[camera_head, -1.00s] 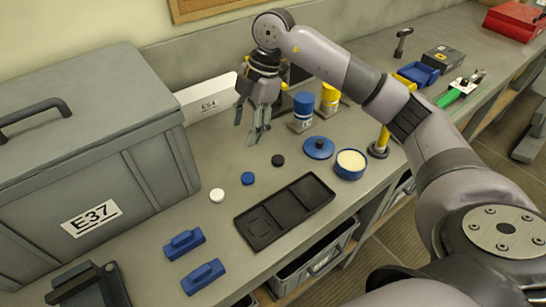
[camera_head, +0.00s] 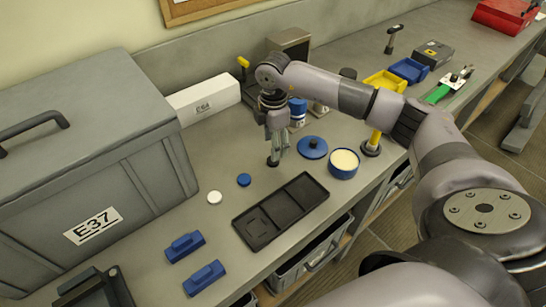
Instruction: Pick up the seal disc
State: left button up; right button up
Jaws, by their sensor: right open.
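Three small discs lie in a row on the grey bench: a white disc (camera_head: 214,197), a blue disc (camera_head: 244,180) and a black disc (camera_head: 273,162). Nothing marks which of them is the seal disc. My right gripper (camera_head: 277,153) points down at the black disc, with its open fingers low over or around it. The fingers partly cover that disc, and I cannot tell whether they touch it. My left gripper is not in view.
A black compartment tray (camera_head: 281,210) lies in front of the discs. A blue lid (camera_head: 312,147) and a blue tin with cream contents (camera_head: 344,162) stand to the right. A large grey case (camera_head: 92,170) is at left, with blue blocks (camera_head: 204,278) near the front edge.

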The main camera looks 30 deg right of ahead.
jog(key=shift+f+p, duration=0.55)
jog(key=shift+f, duration=0.05)
notch_tip(320, 180, down, 4)
jog(key=shift+a+r+p, duration=0.15)
jog(key=shift+r+p, duration=0.1)
jog(key=shift+p, duration=0.55)
jog(key=shift+f, duration=0.4)
jog(key=shift+c, duration=0.3)
jog(key=c, duration=0.9)
jog(key=shift+r, duration=0.1)
